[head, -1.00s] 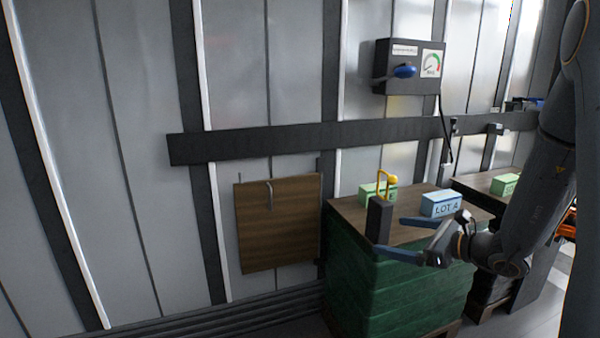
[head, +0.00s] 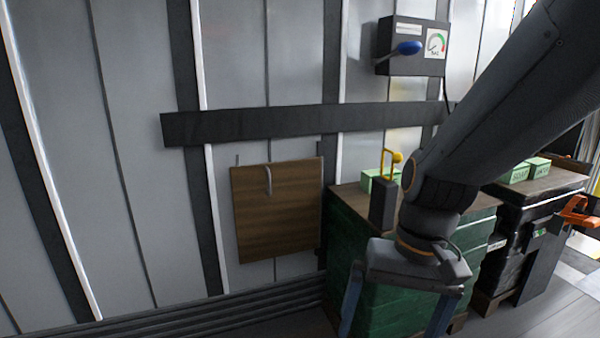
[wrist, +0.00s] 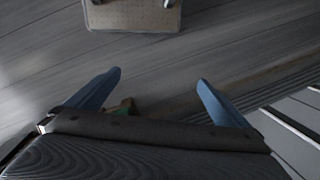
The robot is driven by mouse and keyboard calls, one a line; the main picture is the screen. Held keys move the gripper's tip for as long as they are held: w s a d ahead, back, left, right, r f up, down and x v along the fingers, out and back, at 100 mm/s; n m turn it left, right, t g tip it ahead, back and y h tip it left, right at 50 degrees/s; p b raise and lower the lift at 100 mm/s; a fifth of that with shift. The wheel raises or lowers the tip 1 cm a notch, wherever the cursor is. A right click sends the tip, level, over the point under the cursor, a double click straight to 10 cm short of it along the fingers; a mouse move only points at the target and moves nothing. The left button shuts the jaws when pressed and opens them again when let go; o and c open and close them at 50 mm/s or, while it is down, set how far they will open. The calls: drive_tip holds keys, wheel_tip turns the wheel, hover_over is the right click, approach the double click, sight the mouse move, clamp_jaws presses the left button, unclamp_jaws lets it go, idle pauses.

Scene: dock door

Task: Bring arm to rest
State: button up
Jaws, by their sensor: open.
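My gripper (head: 395,318) points down in front of the green-wrapped stack (head: 385,285) in the head view. Its blue fingers are spread apart with nothing between them. In the wrist view my gripper (wrist: 160,88) is open over the grey floor (wrist: 240,50). My arm crosses the right side of the head view and hides part of the stack's top. The blue LOT box seen earlier is hidden behind the arm.
A black post with a yellow hook (head: 384,200) and a green box (head: 370,182) stand at the stack. A gauge box with a blue-handled lever (head: 408,48) and a wooden panel (head: 278,215) are on the wall. A dark stack (head: 510,240) stands right.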

drive_tip(key=s+d+r+n+h+p, duration=0.1)
drive_tip(key=d+r+p, duration=0.4)
drive_tip(key=p, duration=0.6)
drive_tip(key=shift+r+t+h+p, duration=0.3)
drive_tip(key=shift+r+t, duration=0.1)
drive_tip(key=shift+r, duration=0.25)
